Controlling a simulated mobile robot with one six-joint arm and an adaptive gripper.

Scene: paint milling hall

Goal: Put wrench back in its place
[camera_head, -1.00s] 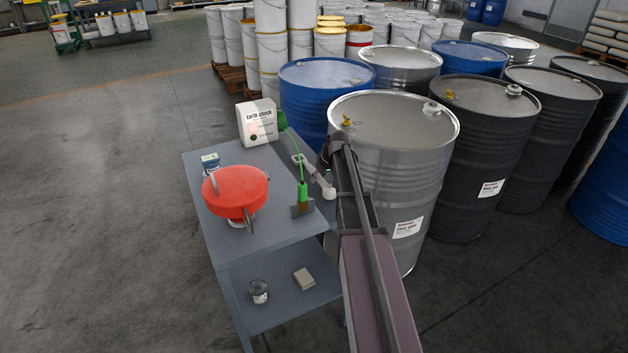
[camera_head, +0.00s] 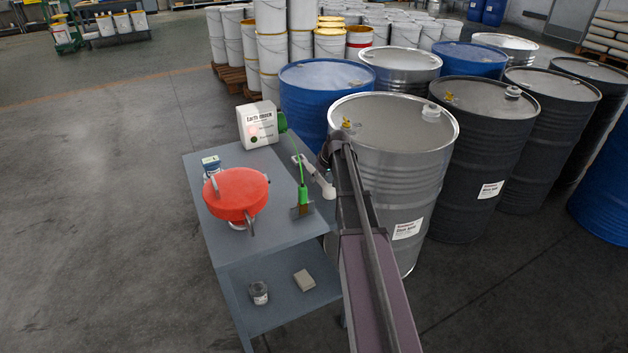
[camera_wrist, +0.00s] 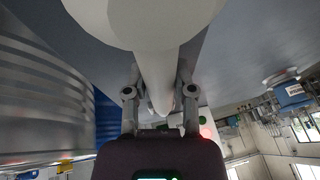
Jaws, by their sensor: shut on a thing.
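A pale shaft (camera_wrist: 156,70) with a wide white round end (camera_wrist: 145,18) lies between the fingers of my gripper (camera_wrist: 160,88) in the wrist view. The fingers are shut on it. I take it to be the wrench, though its jaw shape cannot be made out. In the head view, a pale long thing (camera_head: 311,175) with a white round end lies over the right side of the blue-grey table (camera_head: 276,233), beside a silver drum (camera_head: 392,165). Whether it touches the top is unclear.
Drums crowd the right; floor is clear left.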

